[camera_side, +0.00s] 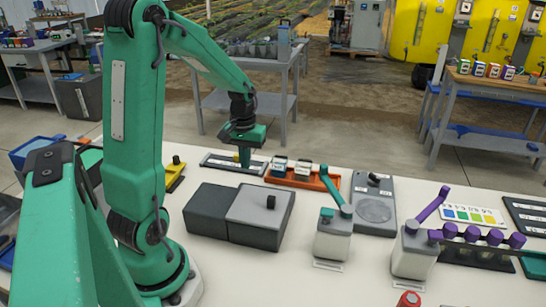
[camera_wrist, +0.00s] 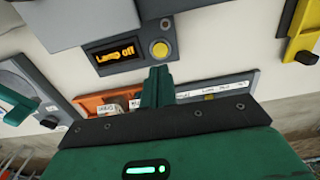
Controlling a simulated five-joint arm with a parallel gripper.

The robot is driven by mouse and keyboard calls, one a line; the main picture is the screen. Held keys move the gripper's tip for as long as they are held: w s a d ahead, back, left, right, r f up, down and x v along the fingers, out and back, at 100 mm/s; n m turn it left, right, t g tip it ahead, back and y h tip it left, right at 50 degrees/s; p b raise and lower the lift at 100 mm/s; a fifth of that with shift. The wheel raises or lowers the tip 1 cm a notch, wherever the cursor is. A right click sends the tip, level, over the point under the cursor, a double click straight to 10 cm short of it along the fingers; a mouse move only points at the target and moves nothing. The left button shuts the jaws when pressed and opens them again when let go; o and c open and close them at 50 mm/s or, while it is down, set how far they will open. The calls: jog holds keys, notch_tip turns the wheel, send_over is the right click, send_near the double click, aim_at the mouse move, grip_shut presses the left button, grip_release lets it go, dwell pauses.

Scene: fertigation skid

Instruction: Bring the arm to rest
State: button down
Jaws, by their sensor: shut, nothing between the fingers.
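My green gripper (camera_side: 244,158) hangs above the far part of the white worktop in the side view, pointing down. In the wrist view its green fingers (camera_wrist: 158,85) are together with nothing between them. They point toward a grey box with a "Lamp off" display (camera_wrist: 115,53) and a round yellow button (camera_wrist: 160,50). In that view the fingertips appear just below the button; I cannot tell the gap between them. My arm reaches from the left, its forearm sloping down to the gripper.
Near the gripper are an orange tray (camera_side: 318,183) with small boxes, dark grey boxes (camera_side: 257,230) and a grey scale-like device (camera_side: 374,212). Two pale containers with teal (camera_side: 333,241) and purple (camera_side: 413,255) handles stand nearer. A red-topped item (camera_side: 408,299) is at the front edge.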

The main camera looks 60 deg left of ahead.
jog(key=s+d+r+m+t, duration=0.2)
jog(key=s+d+r+m, duration=0.2)
jog(key=d+r, duration=0.3)
jog(key=s+d+r+m+t, duration=0.3)
jog(key=d+r, duration=0.4)
jog(key=d, duration=0.6)
jog(key=shift+s+m+t, duration=0.3)
jog(key=shift+s+m, duration=0.2)
jog(key=shift+m, duration=0.5)
jog(key=shift+d, duration=0.1)
